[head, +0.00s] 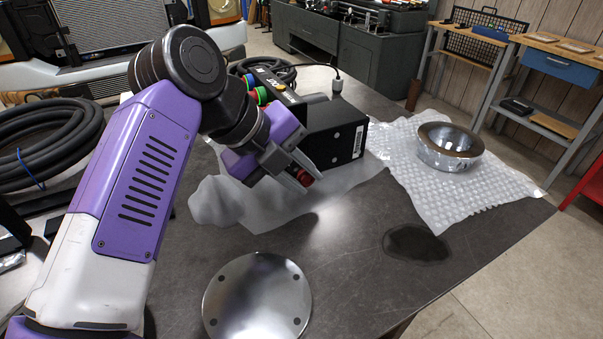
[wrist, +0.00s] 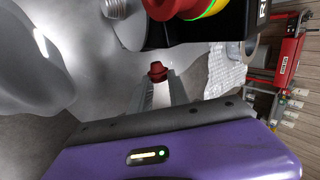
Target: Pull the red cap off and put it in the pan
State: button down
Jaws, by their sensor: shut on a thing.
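The small red cap (head: 304,178) is between the fingertips of my gripper (head: 303,180), in front of the black box (head: 337,143). In the wrist view the red cap (wrist: 157,71) shows at the ends of my gripper's fingers (wrist: 158,88), which are shut on it. It looks apart from the box and from a bare threaded metal stub (wrist: 124,20). The pan (head: 448,147), a shiny round metal bowl, stands at the right on bubble wrap; its inside looks brownish, and no cap shows in it.
The bubble wrap (head: 490,196) covers the table's right corner. A flat metal disc (head: 257,297) lies at the front, with a dark stain (head: 415,244) to its right. Coiled black hose (head: 45,135) lies at the left. Red, green and yellow fittings (head: 258,92) sit on the box's far end.

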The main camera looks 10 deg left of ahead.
jog(key=shift+s+d, duration=0.4)
jog(key=shift+s, duration=0.25)
jog(key=shift+s+d, duration=0.4)
jog(key=shift+s, duration=0.2)
notch_tip(320, 180, up, 6)
jog(key=p, duration=0.3)
dwell(0.4)
